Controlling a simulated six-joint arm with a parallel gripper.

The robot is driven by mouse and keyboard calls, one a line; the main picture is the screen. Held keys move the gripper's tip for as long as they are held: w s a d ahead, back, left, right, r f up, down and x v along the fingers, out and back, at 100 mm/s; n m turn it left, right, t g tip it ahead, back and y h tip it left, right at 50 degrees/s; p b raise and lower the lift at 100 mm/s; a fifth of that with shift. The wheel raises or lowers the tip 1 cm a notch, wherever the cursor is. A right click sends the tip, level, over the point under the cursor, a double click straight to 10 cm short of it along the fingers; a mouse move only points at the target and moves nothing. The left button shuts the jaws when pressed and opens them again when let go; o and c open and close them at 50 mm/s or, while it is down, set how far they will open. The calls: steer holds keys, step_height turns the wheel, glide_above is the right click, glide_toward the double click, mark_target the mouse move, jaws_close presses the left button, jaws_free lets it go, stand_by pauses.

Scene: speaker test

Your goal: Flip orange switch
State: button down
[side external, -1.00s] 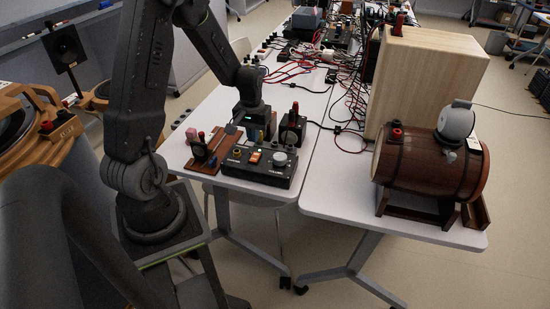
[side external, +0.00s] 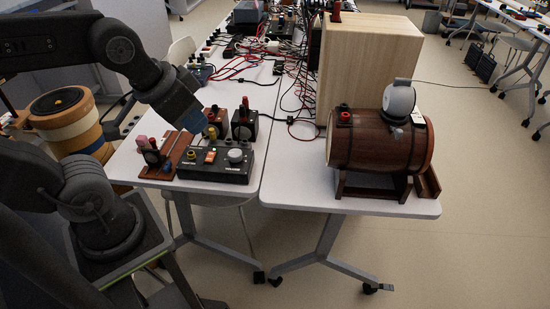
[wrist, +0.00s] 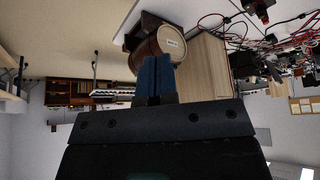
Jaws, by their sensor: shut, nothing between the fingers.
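The orange switch (side external: 210,157) is small and sits on top of a black control box (side external: 214,172), between a yellow knob and a large grey volume knob (side external: 236,156). A small green light shows just behind the switch. My gripper (side external: 203,130) has blue fingers, shut and empty, angled down to the right. In the side view its tips are above and behind the switch, apart from it. In the wrist view the shut blue fingers (wrist: 154,80) point toward the barrel; the switch is not visible there. I cannot tell which way the switch is set.
A wooden board with terminals (side external: 165,158) lies left of the box. Small dark blocks with red terminals (side external: 244,122) stand behind it. A wooden barrel (side external: 375,140) on a stand and a tall wooden cabinet (side external: 365,65) occupy the right table. Cables crowd the back.

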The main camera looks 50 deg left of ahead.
steer(key=shift+s+d, duration=0.1)
steer(key=shift+s, duration=0.05)
steer(key=w+a+f+n+g, duration=0.3)
steer(key=w+a+f+n, duration=0.3)
steer(key=w+a+n, duration=0.6)
steer(key=s+a+f+n+g, duration=0.1)
steer(key=a+f+n+g, duration=0.1)
steer(key=a+f+n, duration=0.7)
steer(key=a+n, duration=0.2)
steer(key=n, duration=0.3)
steer(key=shift+s+a+f+n+g, duration=0.15)
steer(key=shift+a+f+n+g, duration=0.15)
steer(key=shift+a+f+n, duration=0.1)
